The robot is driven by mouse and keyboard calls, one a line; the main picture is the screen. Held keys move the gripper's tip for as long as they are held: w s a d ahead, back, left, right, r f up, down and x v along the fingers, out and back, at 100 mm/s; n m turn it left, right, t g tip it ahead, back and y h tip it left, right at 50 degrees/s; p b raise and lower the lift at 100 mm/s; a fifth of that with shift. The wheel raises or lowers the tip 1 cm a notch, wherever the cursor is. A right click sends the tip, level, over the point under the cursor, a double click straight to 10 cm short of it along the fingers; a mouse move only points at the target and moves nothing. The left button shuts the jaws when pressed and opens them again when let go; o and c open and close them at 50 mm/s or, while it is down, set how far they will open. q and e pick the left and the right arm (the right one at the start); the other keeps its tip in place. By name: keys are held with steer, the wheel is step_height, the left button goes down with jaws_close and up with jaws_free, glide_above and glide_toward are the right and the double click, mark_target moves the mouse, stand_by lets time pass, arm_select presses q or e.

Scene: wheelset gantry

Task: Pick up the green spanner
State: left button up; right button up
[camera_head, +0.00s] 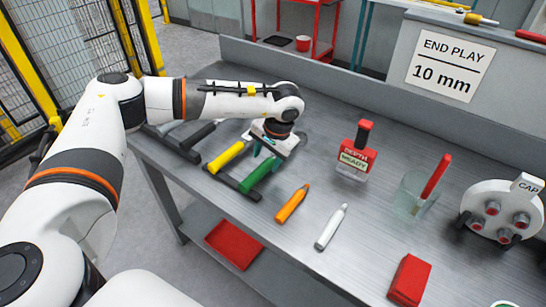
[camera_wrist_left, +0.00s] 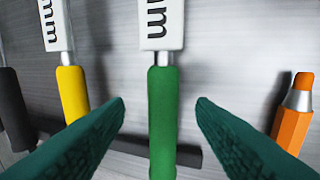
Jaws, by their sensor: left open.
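The green spanner (camera_head: 258,173) lies on the grey workbench with its green handle toward the front edge, resting across a dark bar. In the left wrist view its green handle (camera_wrist_left: 163,118) stands upright in the middle of the picture, with a white label block printed "mm" above it. My left gripper (camera_head: 266,155) is over the spanner's far end, which its body hides in the head view. The two teal fingers are open, one on each side of the green handle, with a visible gap on both sides. Whether the fingertips are level with the handle I cannot tell.
A yellow-handled tool (camera_head: 226,156) lies just left, with dark-handled ones beyond it. An orange marker (camera_head: 292,203) and a white marker (camera_head: 331,226) lie to the right.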

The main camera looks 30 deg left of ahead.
mark_target(267, 163)
arm_select(q)
steer(key=x, duration=0.3)
steer(key=shift+w+f+p, duration=0.15)
steer(key=shift+f+p, duration=0.1)
steer(key=shift+p, duration=0.05)
steer(key=shift+d, duration=0.1)
steer(key=c, duration=0.9)
jaws_close()
steer(key=shift+r, duration=0.15)
